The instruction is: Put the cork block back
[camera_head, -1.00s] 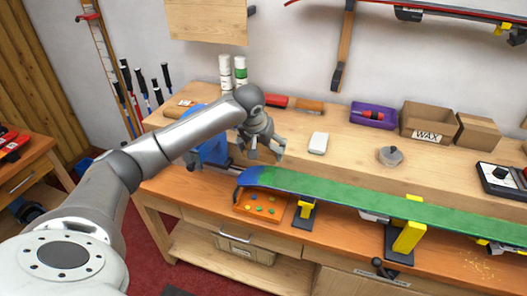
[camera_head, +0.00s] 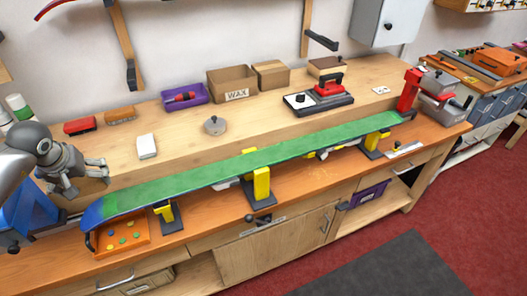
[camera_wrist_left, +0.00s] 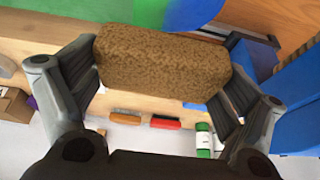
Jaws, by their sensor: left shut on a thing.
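The cork block (camera_wrist_left: 160,62) is brown and grainy, and it lies between the two fingers of my left gripper (camera_wrist_left: 163,85) in the left wrist view. The fingers press on its two ends. In the head view my left gripper (camera_head: 98,172) is at the left, above the bench near the blue tip of the green ski (camera_head: 240,165). The block is hard to make out there. My right gripper is not in view.
On the raised back shelf (camera_head: 265,118) stand a red brush (camera_head: 80,125), a brown brush (camera_head: 120,115), a white block (camera_head: 146,146), a round tin (camera_head: 215,125), a purple tray (camera_head: 185,97) and a wax box (camera_head: 232,84). Bare wood lies between them.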

